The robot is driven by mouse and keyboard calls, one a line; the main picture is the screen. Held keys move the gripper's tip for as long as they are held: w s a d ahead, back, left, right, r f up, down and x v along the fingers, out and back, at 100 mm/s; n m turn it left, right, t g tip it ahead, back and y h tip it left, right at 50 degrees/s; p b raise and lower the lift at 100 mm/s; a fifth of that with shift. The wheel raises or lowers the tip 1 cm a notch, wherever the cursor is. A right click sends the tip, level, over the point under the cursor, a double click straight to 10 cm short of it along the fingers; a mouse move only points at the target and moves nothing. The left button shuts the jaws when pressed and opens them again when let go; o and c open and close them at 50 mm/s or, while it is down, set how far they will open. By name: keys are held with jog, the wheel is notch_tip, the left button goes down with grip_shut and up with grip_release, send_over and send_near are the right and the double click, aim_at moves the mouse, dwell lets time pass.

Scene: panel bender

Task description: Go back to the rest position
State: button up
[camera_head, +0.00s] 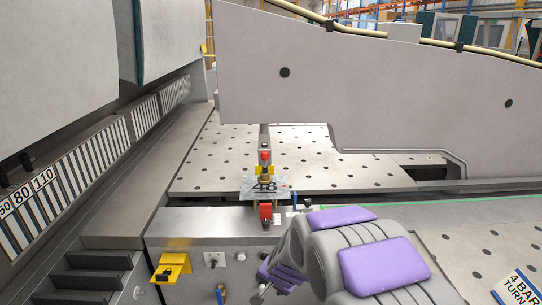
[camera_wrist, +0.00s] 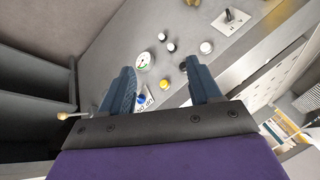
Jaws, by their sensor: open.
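My gripper (camera_wrist: 160,92) shows in the wrist view with two dark blue-grey fingers spread apart and nothing between them. In the head view my grey and purple arm reaches in from the lower right, and my gripper (camera_head: 268,284) is small and partly hidden at its end, low in front of the machine's front face. The wrist view looks onto a grey panel with a round gauge (camera_wrist: 143,61), several black and white knobs and a toggle switch (camera_wrist: 231,19). The fingers appear apart from these; the exact distance cannot be told.
A perforated grey table (camera_head: 330,170) lies ahead under a large grey machine arm (camera_head: 380,85). A red and yellow fixture (camera_head: 265,170) stands at the table's front edge. A yellow bracket (camera_head: 173,266) juts from the front face. Dark steps (camera_head: 85,280) are at lower left.

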jog(key=s+d+r+n+g, duration=0.2)
jog(key=s+d+r, duration=0.2)
jog(key=s, duration=0.8)
jog(key=s+d+r+n+g+h, duration=0.1)
jog(key=s+d+r, duration=0.3)
jog(key=s, duration=0.8)
jog(key=s+d+r+n+g+h, duration=0.1)
jog(key=s+d, duration=0.5)
jog(key=s, duration=0.6)
notch_tip(320, 180, up, 3)
jog(key=n+g, duration=0.1)
jog(key=g, duration=0.1)
jog(key=shift+s+n+g, duration=0.3)
jog(key=shift+s+g, duration=0.1)
jog(key=shift+d, duration=0.1)
